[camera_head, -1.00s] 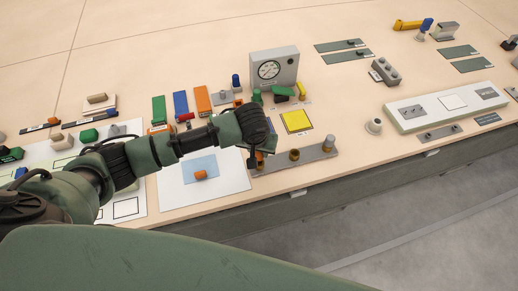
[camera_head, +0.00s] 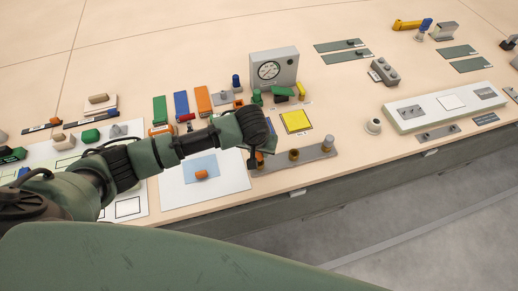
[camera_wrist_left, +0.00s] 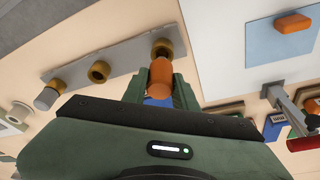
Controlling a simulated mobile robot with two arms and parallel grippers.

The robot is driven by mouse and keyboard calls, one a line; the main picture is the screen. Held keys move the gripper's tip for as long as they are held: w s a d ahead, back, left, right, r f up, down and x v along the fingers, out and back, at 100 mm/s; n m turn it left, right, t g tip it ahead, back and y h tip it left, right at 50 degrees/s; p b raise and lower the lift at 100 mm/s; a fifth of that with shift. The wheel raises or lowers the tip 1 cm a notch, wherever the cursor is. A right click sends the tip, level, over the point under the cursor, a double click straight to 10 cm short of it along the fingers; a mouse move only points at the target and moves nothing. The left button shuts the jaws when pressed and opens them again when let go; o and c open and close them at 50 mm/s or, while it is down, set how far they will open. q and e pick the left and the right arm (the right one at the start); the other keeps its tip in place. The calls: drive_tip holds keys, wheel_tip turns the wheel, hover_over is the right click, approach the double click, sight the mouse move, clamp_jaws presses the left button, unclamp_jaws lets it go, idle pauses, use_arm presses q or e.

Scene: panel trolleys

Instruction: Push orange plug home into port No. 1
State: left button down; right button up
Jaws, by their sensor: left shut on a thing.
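The orange plug (camera_wrist_left: 160,76) has a rounded orange front, with a blue part behind it between the fingers. My left gripper (camera_wrist_left: 160,90) is shut on it. In the head view the left gripper (camera_head: 261,148) is over the left end of the grey port strip (camera_head: 310,154), largely hiding the plug. In the left wrist view the plug's front is at the brass end port (camera_wrist_left: 162,47), lined up with it or nearly so. I cannot tell how deep it sits. The middle port (camera_wrist_left: 98,71) looks open; a grey cylinder (camera_wrist_left: 46,97) stands at the far port. My right gripper is out of view.
An orange block (camera_head: 201,174) lies on a blue patch on a white sheet (camera_head: 230,182) left of the strip. A gauge box (camera_head: 273,70) and a yellow square (camera_head: 296,121) are behind the strip. The table's front edge is close in front of it.

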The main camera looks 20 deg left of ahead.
use_arm(q)
drive_tip(key=shift+f+b, duration=0.35)
drive_tip(key=shift+f, duration=1.2)
drive_tip(key=c, duration=1)
unclamp_jaws()
drive_tip(key=shift+c, duration=0.2)
drive_tip(key=p+v, duration=0.8)
drive_tip(key=p, duration=0.2)
